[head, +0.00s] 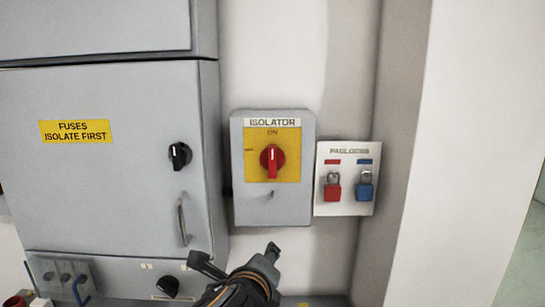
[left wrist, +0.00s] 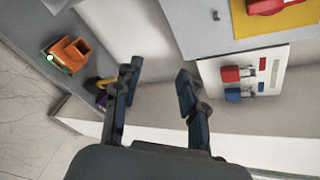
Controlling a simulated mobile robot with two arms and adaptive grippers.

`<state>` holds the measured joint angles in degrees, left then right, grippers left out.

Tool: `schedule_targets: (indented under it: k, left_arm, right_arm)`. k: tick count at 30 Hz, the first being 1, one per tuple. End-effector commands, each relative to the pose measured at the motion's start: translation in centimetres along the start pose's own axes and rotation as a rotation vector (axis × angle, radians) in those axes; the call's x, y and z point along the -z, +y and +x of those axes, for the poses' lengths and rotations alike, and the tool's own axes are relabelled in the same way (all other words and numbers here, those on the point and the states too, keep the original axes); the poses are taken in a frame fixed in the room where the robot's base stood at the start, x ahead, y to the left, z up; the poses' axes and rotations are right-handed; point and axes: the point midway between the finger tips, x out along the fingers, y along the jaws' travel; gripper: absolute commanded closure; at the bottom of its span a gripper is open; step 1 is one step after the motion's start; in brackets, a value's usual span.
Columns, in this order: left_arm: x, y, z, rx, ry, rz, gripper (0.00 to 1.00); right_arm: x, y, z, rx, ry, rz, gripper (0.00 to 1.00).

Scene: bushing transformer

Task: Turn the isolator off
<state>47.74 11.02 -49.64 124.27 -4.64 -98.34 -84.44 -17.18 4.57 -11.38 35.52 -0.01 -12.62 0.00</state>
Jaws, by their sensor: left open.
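The isolator (head: 302,190) is a grey wall box with a yellow plate (head: 290,150). Its red knob (head: 272,160) stands upright, its white mark pointing up to "ON". Part of the knob (left wrist: 270,5) shows at the top right corner of the left wrist view, sideways, with the grey box (left wrist: 215,35) beside it. My left gripper (head: 237,254) is below the isolator in the head view, apart from it. Its two fingers (left wrist: 157,80) are spread and empty in the left wrist view. My right gripper is in neither view.
Right of the isolator is a white padlock board (head: 348,203) with a red padlock (head: 333,190) and a blue padlock (head: 365,189). A grey fuse cabinet (head: 100,190) stands to the left. An orange object (left wrist: 70,52) lies on a grey ledge.

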Motion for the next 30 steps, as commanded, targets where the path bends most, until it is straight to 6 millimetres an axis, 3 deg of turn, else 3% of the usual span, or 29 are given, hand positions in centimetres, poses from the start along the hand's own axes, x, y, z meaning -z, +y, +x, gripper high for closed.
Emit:
schedule_targets:
  k: [1,3,9,17,23,30]
  left_arm:
    - [-1.7,-2.6,-0.5,0.038,-0.063,0.136,0.58]
    - [-3.4,-5.4,-1.2,0.065,-0.142,0.322,0.58]
    - [-7.1,-10.8,-3.2,0.073,-0.337,0.702,0.58]
    - [-8.7,-12.7,-3.5,0.056,-0.409,0.831,0.58]
    - [-9.9,-13.6,-0.7,0.054,-0.406,0.828,0.58]
    - [-11.7,-14.6,4.1,0.054,-0.406,0.827,0.58]
  right_arm:
    - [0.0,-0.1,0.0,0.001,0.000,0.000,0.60]
    - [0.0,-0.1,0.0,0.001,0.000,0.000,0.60]
    - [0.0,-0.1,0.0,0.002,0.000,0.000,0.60]
    - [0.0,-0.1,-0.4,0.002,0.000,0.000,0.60]
    - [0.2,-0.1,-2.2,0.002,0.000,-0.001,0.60]
    - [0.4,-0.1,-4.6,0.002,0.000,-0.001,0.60]
